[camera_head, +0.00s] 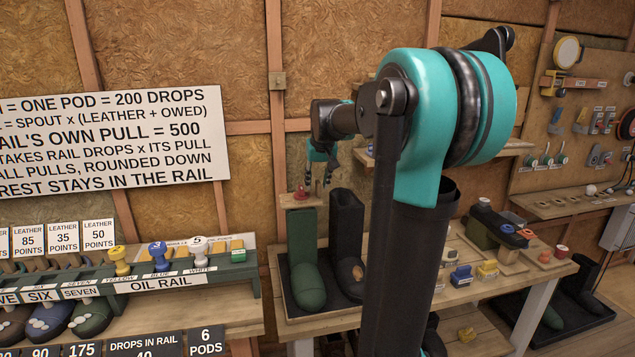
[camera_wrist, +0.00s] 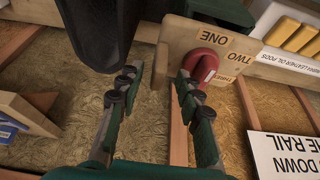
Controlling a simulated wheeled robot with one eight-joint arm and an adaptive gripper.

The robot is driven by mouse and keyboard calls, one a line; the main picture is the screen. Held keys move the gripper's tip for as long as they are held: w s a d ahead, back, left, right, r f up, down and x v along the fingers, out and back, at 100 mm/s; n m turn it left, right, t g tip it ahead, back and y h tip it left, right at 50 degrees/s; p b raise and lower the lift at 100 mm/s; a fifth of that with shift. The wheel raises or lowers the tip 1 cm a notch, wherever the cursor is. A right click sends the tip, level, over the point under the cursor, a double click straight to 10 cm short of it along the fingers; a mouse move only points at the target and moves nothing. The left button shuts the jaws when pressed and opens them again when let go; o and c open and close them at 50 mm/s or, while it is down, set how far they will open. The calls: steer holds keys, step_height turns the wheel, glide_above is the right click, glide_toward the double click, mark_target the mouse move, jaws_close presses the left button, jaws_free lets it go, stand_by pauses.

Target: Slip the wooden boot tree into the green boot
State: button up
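The green boot (camera_head: 308,275) stands upright on a dark tray at the left end of the workbench, beside a black boot (camera_head: 346,235). The black boot also shows in the wrist view (camera_wrist: 98,30), and part of a green shape, probably the green boot, is at its top edge. My gripper (camera_head: 319,180) is above and behind the boots, fingers pointing down. In the wrist view my gripper (camera_wrist: 157,80) has its fingers spread with nothing between them. I cannot make out the wooden boot tree in either view.
A wooden dial board (camera_wrist: 176,38) marked ONE, TWO, THREE has a red knob (camera_wrist: 207,66), close beside one fingertip in the picture. An oil rail (camera_head: 180,282) with coloured valves is left of the boots. Small blocks (camera_head: 461,275) lie on the bench at right. My arm hides the bench middle.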

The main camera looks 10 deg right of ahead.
steer(key=v, duration=1.2)
steer(key=s+a+f, duration=0.1)
steer(key=s+f, duration=1.2)
steer(key=f, duration=0.4)
steer(key=s+f, duration=1.2)
steer(key=f, duration=0.6)
steer(key=shift+s+a+f, duration=0.25)
steer(key=shift+s+a, duration=0.1)
steer(key=shift+a, duration=0.05)
